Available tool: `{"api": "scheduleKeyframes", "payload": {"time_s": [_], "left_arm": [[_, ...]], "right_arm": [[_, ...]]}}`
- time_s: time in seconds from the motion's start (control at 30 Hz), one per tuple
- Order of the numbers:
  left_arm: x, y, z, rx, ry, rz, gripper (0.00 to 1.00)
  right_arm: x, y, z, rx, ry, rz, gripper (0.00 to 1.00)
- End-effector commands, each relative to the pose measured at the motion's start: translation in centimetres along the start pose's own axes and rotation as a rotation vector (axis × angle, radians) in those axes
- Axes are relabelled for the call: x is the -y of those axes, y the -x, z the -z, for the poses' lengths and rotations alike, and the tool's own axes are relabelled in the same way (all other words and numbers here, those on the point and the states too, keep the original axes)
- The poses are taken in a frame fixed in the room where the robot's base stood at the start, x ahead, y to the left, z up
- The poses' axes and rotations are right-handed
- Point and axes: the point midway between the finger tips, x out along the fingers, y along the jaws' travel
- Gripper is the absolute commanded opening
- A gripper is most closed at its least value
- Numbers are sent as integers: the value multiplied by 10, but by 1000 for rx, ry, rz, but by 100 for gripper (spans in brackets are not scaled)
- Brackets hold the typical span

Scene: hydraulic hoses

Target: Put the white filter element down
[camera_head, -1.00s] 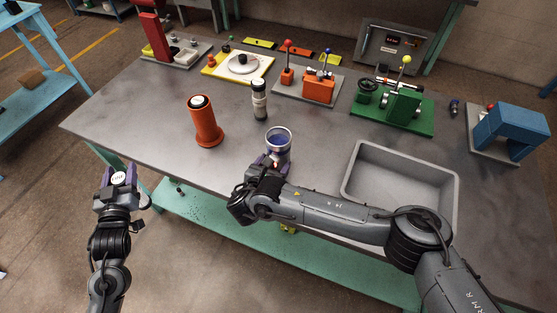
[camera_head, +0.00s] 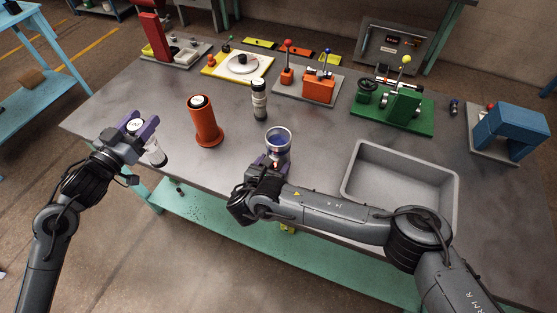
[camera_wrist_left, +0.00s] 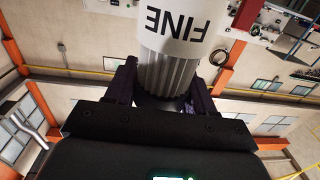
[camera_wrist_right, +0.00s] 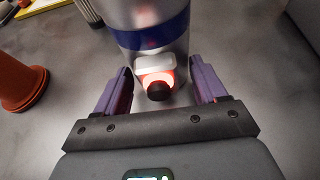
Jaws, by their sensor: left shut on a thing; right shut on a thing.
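The white filter element (camera_head: 155,153) is held in my left gripper (camera_head: 140,132) over the left front edge of the table. It is tilted, and the jaws hide part of it. In the left wrist view the white filter element (camera_wrist_left: 185,25) shows the word FINE and a ribbed grey section, with the shut jaws on either side of it. In the right wrist view the housing (camera_wrist_right: 150,35) shows a blue band and a glowing red part between the fingers.
An orange cylinder (camera_head: 206,125) stands right of my left gripper, and a black-and-cream filter (camera_head: 259,102) stands behind the housing. A grey tray (camera_head: 400,187) is at the right. Bare tabletop (camera_head: 145,95) lies behind my left gripper.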

Motion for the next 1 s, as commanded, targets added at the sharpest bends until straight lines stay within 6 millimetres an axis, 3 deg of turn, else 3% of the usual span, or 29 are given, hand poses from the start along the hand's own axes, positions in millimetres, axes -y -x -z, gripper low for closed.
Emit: {"api": "scheduleKeyframes", "payload": {"time_s": [0.03, 0.37, 0.6, 0.8, 1.0], "left_arm": [[-11, -13, 15, -8, -6, -52, 4], [-105, -73, 75, -6, -2, -423, 4], [-195, -114, 111, -4, -1, -688, 4], [-267, -137, 125, -2, -2, -867, 4], [-308, -146, 124, -1, 0, -969, 4]], "right_arm": [[0, 0, 1, -1, 1, 0, 31], [0, 0, 0, -1, 1, 1, 31], [0, 0, 1, -1, 1, 0, 31], [0, 0, 0, 0, 1, 1, 31], [0, 0, 0, 0, 1, 1, 31]]}}
